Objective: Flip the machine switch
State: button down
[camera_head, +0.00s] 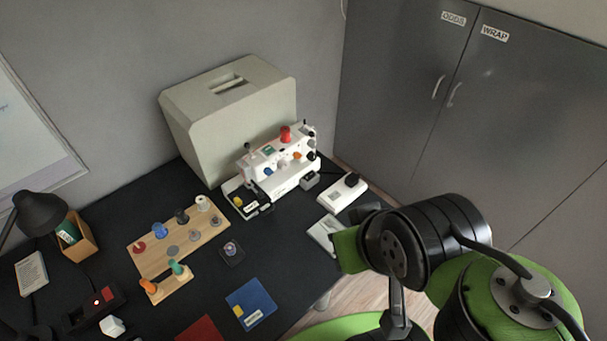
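A white sewing machine (284,167) with a red thread spool on top stands at the back of the dark desk, in front of a beige case. Several small coloured parts and dark knobs show on it. I cannot tell which of them is the switch or how it is set. My arm reaches in from the lower right with green and black links. My gripper's fingers do not show, and the arm's visible parts stay apart from the machine.
The beige case (225,115) stands behind the machine. A white block with a black knob (342,193) lies right of it. A wooden spool rack (165,262), blue booklet (251,303), lamp (40,212) and red-lit power strip (95,306) occupy the desk. Grey cabinets (480,120) stand right.

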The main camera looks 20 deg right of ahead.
aim_at(311, 175)
jog(key=i+l+u, duration=0.15)
jog(key=l+u, duration=0.25)
jog(key=l, duration=0.3)
jog(key=l+u, duration=0.45)
jog(key=l, duration=0.25)
jog(key=i, duration=0.05)
